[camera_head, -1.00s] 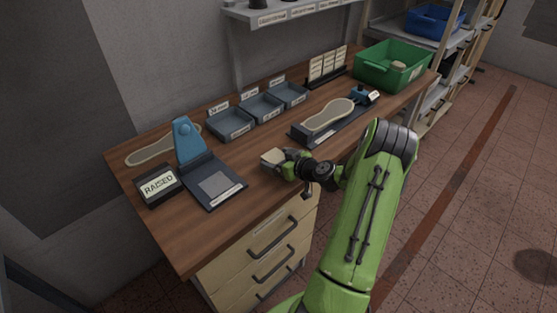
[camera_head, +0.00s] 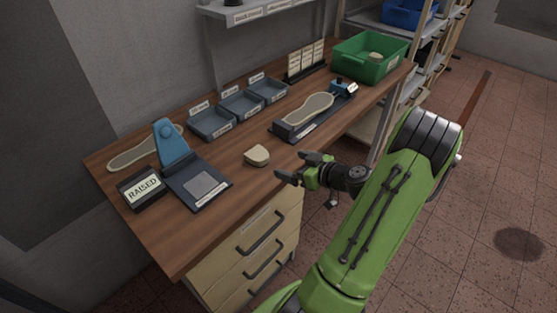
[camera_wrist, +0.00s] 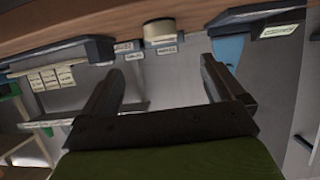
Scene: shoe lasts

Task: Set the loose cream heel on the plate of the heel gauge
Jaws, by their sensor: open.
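The cream heel (camera_head: 257,156) lies loose on the wooden bench, near its front edge. It also shows at the top of the wrist view (camera_wrist: 160,29). The heel gauge has a dark base with a grey plate (camera_head: 205,184) and a blue upright (camera_head: 169,145), and stands to the left of the heel. The plate is bare. The gauge's blue part shows at the upper right of the wrist view (camera_wrist: 228,48). My gripper (camera_head: 292,166) is open and empty, right of the heel and apart from it. Both fingers show in the wrist view (camera_wrist: 162,66).
A block marked RAISED (camera_head: 142,188) stands left of the gauge. Grey bins (camera_head: 240,104) line the back. A dark stand with a sole-shaped piece (camera_head: 308,106) and a green crate (camera_head: 347,60) stand farther right. Bench between heel and gauge is clear.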

